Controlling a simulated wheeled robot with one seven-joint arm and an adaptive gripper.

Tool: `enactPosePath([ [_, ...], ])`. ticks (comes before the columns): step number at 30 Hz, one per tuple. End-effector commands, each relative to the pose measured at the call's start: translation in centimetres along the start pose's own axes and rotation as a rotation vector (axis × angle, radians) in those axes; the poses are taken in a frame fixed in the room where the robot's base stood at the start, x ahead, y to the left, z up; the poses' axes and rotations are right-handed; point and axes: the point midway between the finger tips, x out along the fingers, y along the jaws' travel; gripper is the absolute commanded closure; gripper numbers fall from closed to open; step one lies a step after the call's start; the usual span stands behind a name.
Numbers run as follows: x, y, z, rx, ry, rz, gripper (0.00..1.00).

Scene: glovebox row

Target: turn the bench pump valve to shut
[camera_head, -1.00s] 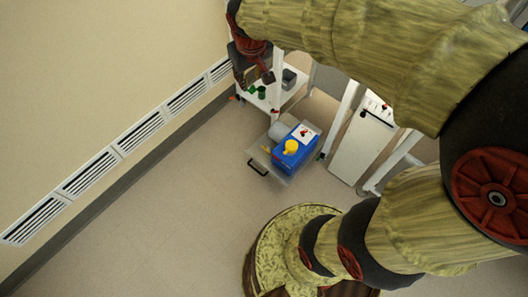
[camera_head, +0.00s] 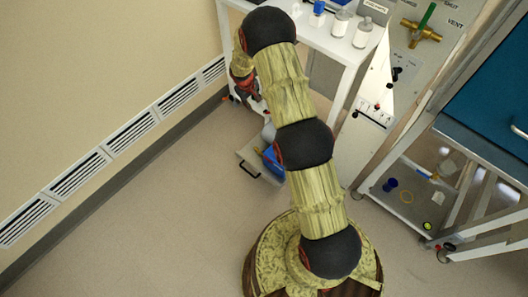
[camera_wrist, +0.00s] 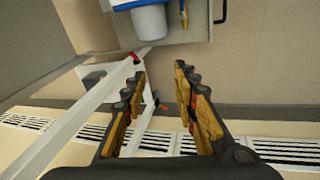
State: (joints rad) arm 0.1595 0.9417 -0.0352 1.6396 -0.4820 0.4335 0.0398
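A blue boxy unit (camera_head: 270,160), probably the bench pump, sits on a low tray (camera_head: 247,152). My arm hides most of it in the head view, and its yellow knob is not visible. The wrist view shows a blue edge of the unit (camera_wrist: 122,5) and a grey-white cylinder (camera_wrist: 150,22) at the top. My gripper (camera_wrist: 160,76) is open and empty, its fingers apart below the tray. In the head view my gripper (camera_head: 244,86) hangs beside the white bench, partly covered by my arm. A brass valve with a green handle (camera_head: 424,25) is on a panel marked VENT.
A white bench (camera_head: 330,42) with several bottles stands at the top. A blue-topped cart (camera_head: 490,140) with a lower shelf (camera_head: 405,205) is at the right. Wall vents (camera_head: 130,132) run along the left. The floor (camera_head: 170,210) at lower left is clear.

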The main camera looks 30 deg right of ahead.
Motion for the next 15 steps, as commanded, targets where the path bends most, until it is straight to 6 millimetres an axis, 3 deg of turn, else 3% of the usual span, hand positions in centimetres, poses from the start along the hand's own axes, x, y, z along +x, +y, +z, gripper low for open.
enactPosePath([
  [1, 3.7, -0.6, 0.7, -0.013, -0.018, -0.007, 0.71],
  [9, 19.2, -4.0, 4.7, -0.082, -0.062, -0.038, 0.71],
  [12, 23.9, -5.4, 6.6, -0.105, -0.073, -0.051, 0.71],
  [15, 26.9, -6.5, 8.0, -0.120, -0.079, -0.060, 0.71],
])
